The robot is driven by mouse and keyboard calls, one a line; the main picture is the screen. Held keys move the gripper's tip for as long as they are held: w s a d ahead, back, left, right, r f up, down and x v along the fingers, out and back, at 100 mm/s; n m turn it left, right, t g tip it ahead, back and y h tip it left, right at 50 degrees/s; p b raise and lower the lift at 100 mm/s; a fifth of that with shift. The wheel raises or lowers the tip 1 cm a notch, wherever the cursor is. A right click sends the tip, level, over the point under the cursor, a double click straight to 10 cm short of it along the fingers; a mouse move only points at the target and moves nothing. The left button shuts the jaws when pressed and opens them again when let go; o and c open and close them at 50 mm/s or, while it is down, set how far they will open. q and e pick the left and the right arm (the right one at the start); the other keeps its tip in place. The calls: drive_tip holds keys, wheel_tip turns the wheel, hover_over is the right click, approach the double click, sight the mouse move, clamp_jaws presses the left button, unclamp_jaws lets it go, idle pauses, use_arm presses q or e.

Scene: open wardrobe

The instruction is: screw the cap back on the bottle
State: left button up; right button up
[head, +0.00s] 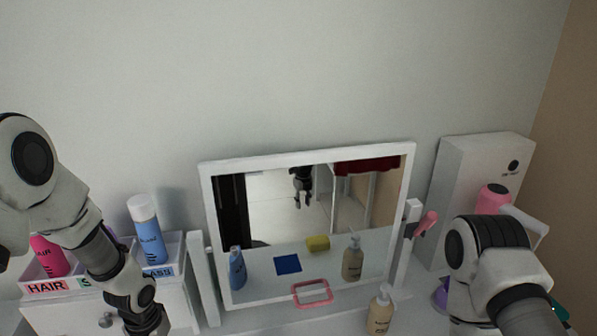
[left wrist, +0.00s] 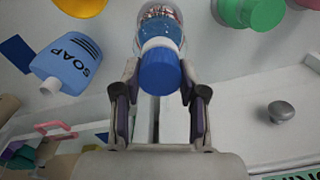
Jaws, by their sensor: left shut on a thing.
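My left gripper (left wrist: 160,85) shows in the left wrist view, shut with its fingers on both sides of a blue cap (left wrist: 158,74). Just beyond the cap is a white neck ring (left wrist: 160,45) and a clear bottle (left wrist: 160,20) with blue and pinkish contents. The cap appears in line with the neck; I cannot tell whether it is seated or threaded on. In the head view my left arm reaches down at the left and its fingers are out of frame. My right arm is at the right, its gripper not visible.
A blue soap bottle (left wrist: 70,62) with a bare white neck is left of the gripper. A mirror (head: 305,157) stands behind, with a tan pump bottle (head: 381,312) in front. Labelled bins (head: 45,286) and a drawer knob (left wrist: 281,111) are near the left arm.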

use_arm(q)
drive_tip(key=m+p, duration=0.5)
drive_tip(key=m, duration=0.2)
drive_tip(key=shift+r, duration=0.1)
drive_tip(key=m+p, duration=0.5)
drive_tip(key=shift+m, duration=0.7)
drive_tip(key=o, duration=1.3)
drive_tip(key=shift+c, duration=0.4)
